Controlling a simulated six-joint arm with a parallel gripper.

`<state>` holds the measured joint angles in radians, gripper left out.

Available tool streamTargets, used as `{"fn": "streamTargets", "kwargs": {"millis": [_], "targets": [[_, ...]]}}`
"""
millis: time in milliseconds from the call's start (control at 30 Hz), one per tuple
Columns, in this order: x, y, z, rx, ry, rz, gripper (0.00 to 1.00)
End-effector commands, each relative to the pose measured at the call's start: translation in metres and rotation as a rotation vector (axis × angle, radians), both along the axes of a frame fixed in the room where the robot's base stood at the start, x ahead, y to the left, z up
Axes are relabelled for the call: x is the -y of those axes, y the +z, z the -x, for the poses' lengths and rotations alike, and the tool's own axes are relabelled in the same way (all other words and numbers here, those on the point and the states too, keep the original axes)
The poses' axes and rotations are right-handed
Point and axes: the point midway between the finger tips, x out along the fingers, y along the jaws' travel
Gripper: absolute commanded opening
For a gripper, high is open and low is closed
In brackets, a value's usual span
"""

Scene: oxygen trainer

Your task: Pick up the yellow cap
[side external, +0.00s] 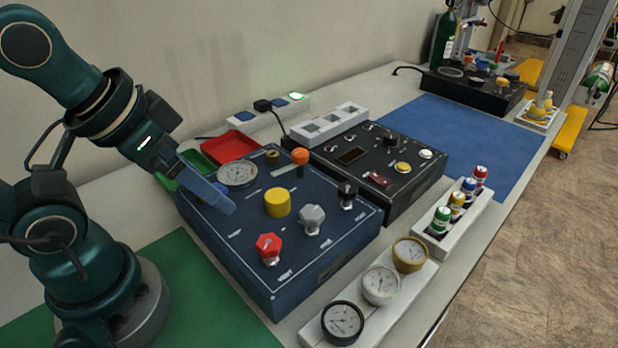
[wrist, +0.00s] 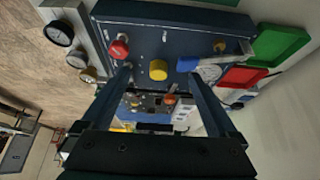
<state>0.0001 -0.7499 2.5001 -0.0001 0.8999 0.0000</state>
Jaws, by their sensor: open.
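The yellow cap (side external: 277,202) is a short round cylinder standing upright on the dark blue panel box (side external: 290,272). The cap also shows in the wrist view (wrist: 158,70), between my two fingers in the picture. My gripper (side external: 222,204) is open and empty. In the side view its fingers point down over the left part of the panel, to the left of the cap and apart from it. The fingers also show in the wrist view (wrist: 160,73), one on each side of the cap. Their exact height over the panel is hard to tell.
A red knob (side external: 268,248), a grey knob (side external: 312,218), an orange-topped knob (side external: 300,157) and a dial gauge (side external: 238,174) stand around the cap. A black box (side external: 380,165) is behind. Loose gauges (side external: 381,284) sit on a white rack at front right.

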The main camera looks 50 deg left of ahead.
Motion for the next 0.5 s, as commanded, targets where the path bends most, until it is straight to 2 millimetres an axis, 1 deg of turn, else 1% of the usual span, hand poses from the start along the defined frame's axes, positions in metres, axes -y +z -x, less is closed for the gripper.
{"fn": "streamTargets", "kwargs": {"millis": [333,433,500], "targets": [[0.0,-0.001,0.001,-0.008,0.0,0.0,0.83],[0.0,0.009,-0.002,0.001,-0.001,0.0,0.83],[0.0,0.017,-0.009,-0.013,-0.001,0.0,0.83]]}}
